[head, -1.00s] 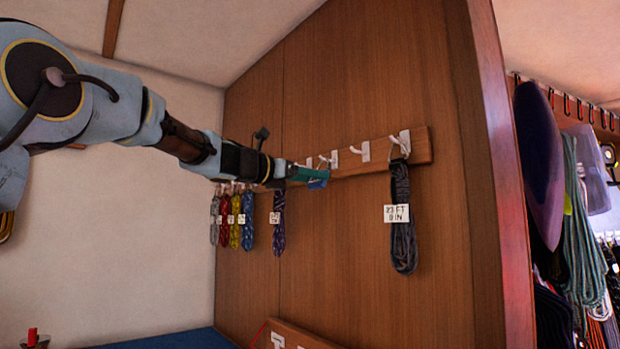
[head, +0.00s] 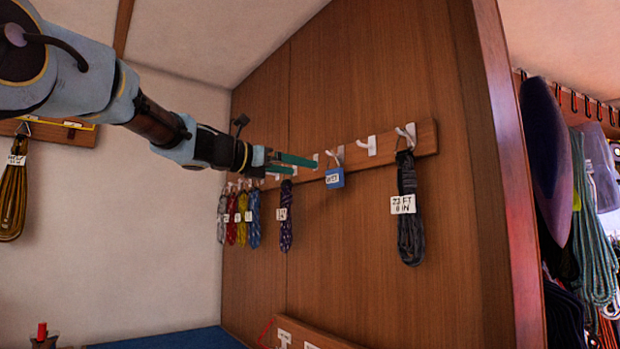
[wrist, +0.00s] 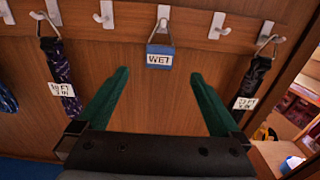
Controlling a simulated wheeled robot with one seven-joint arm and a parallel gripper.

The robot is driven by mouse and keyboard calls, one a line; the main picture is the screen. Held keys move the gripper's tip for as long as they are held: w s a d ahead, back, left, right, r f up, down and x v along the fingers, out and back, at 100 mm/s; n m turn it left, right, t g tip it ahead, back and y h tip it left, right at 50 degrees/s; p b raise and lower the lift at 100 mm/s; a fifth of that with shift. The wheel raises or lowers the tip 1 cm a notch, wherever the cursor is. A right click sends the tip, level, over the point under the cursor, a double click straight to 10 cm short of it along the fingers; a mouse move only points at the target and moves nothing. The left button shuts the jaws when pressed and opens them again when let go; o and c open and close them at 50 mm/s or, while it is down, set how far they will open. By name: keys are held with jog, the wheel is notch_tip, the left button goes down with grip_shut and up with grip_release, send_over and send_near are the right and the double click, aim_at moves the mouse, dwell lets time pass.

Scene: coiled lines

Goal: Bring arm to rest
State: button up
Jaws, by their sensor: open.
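My gripper (head: 300,164) is open and empty, held out in front of the wooden hook rail on the panel. Its two green fingers spread apart in the wrist view (wrist: 158,90). A blue tag (head: 335,178) marked WET hangs from a hook on the rail, apart from the fingers. In the wrist view the blue tag (wrist: 160,58) hangs beyond the gap between the fingertips. My arm reaches in from the upper left.
The rail (head: 425,138) also holds a dark coil (head: 409,215) on the right, a purple coil (head: 286,222) and several coloured coils further left. A yellow-brown coil (head: 12,195) hangs at far left. A wooden edge post (head: 500,160) stands to the right.

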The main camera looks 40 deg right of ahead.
jog(key=a, duration=0.4)
jog(key=shift+w+b, duration=0.1)
jog(key=shift+b, duration=0.3)
jog(key=shift+f, duration=0.1)
jog(key=w+a+f+m+t+y, duration=0.1)
jog(key=w+a+f+m+y, duration=0.15)
jog(key=a+f, duration=0.65)
jog(key=w+a+f+m+t+y, duration=0.2)
jog(key=w+a+f+y, duration=0.25)
jog(key=f, duration=0.85)
jog(key=w+a+f+m+t+y, duration=0.1)
jog(key=w+a+f+m+y, duration=0.15)
jog(key=a+f, duration=0.7)
jog(key=s+a+f+m+y, duration=0.4)
jog(key=s+a+f+m, duration=0.1)
jog(key=a+f, duration=0.5)
jog(key=s+a+f+m+g+y+p, duration=0.1)
jog(key=s+a+f+m+y, duration=0.3)
jog(key=a+f, duration=0.5)
jog(key=s+a+m, duration=0.2)
jog(key=s+a, duration=0.1)
jog(key=a, duration=0.3)
jog(key=shift+s+f+m+p, duration=0.3)
jog(key=shift+s+f, duration=0.05)
jog(key=shift+f, duration=0.05)
